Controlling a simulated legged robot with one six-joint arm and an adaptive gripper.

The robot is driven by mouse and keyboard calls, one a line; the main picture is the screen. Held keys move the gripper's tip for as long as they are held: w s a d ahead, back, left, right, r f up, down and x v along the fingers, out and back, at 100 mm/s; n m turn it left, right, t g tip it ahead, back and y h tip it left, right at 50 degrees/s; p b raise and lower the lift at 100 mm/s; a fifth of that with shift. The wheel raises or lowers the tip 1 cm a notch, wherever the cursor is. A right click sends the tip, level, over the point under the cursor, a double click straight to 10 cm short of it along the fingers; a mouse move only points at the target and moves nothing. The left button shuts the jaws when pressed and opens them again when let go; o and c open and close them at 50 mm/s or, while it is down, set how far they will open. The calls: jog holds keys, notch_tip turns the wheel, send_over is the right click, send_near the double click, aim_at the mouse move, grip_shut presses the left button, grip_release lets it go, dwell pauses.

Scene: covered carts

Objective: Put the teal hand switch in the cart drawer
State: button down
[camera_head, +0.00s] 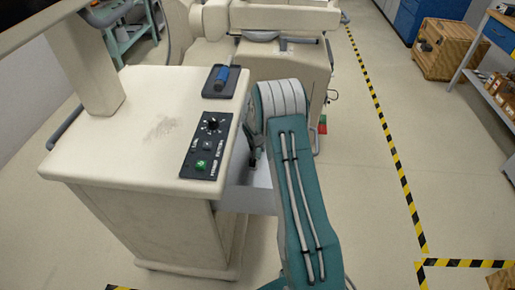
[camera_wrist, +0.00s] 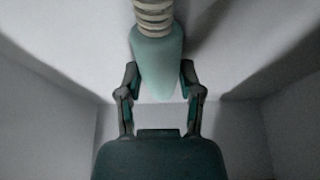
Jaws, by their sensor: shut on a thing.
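The teal hand switch (camera_wrist: 158,62) has a rounded body and a pale coiled cord at its top end. In the wrist view my gripper (camera_wrist: 160,82) is shut on it, one finger on each side. Pale grey walls and a floor surround it, so the switch is inside the open cart drawer (camera_head: 238,200). I cannot tell whether it touches the drawer floor. In the head view the drawer sticks out from the right side of the cream cart (camera_head: 125,130). My arm hides much of the drawer, my gripper and the switch there.
The cart top holds a black control panel (camera_head: 207,145) with a dial and green button, and a dark tray (camera_head: 212,90) with a blue-ended item. A larger cream machine (camera_head: 285,65) stands behind. Open floor lies to the right, with yellow-black tape (camera_head: 392,155) and a wooden crate (camera_head: 442,48).

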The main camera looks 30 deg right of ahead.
aim_at(256, 157)
jog(key=shift+c, duration=1.3)
grip_release()
jog(key=v, duration=1.2)
